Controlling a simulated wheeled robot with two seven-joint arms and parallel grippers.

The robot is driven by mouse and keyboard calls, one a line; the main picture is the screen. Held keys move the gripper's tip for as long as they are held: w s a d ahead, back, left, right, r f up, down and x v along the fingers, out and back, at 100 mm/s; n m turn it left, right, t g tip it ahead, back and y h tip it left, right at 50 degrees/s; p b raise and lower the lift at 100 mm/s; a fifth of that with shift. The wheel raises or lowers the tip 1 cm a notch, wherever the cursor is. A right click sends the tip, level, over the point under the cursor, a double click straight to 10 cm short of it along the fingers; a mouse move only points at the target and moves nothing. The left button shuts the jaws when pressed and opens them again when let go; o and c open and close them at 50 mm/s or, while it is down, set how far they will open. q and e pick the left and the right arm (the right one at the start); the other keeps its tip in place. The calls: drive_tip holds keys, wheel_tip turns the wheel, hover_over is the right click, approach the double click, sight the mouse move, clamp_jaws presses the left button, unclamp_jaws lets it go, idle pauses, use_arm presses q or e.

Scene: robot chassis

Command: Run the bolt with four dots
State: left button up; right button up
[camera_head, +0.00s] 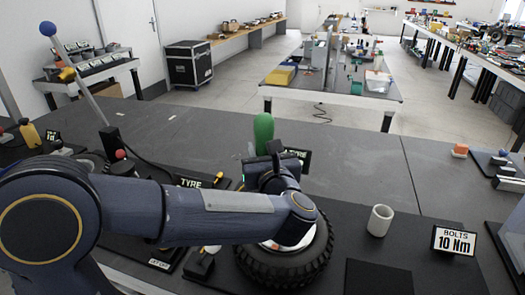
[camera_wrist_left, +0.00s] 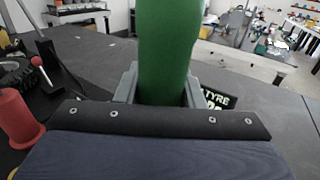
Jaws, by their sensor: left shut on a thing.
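My left gripper (camera_head: 274,160) is shut on a green-handled tool (camera_head: 263,130) above the wheel. In the left wrist view the thick green handle (camera_wrist_left: 168,50) stands upright between the grey fingers of the gripper (camera_wrist_left: 162,92). The tool's lower end is hidden. The wheel with a knobbly black tyre (camera_head: 285,268) lies flat under my left forearm, with part of its pale hub (camera_head: 290,243) showing. Its bolts and any dots are hidden or too small to tell. A sign reading "BOLTS 10 Nm" (camera_head: 453,240) stands right of the wheel. My right gripper is not in view.
A pale cup (camera_head: 380,220) stands between the wheel and the bolts sign. A TYRE sign (camera_head: 192,182) and small yellow-tipped tools lie left of the wheel. A red-knobbed lever (camera_head: 120,154) stands farther left. The bench behind and to the right is mostly clear.

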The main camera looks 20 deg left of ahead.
sight(262, 130)
use_arm(q)
drive_tip(key=shift+f+b, duration=0.25)
drive_tip(key=shift+b, duration=0.25)
idle(0.6)
drive_tip(key=shift+f, duration=0.15)
idle(0.5)
drive_tip(key=shift+r+p, duration=1.15)
drive_tip(key=shift+r, duration=1.8)
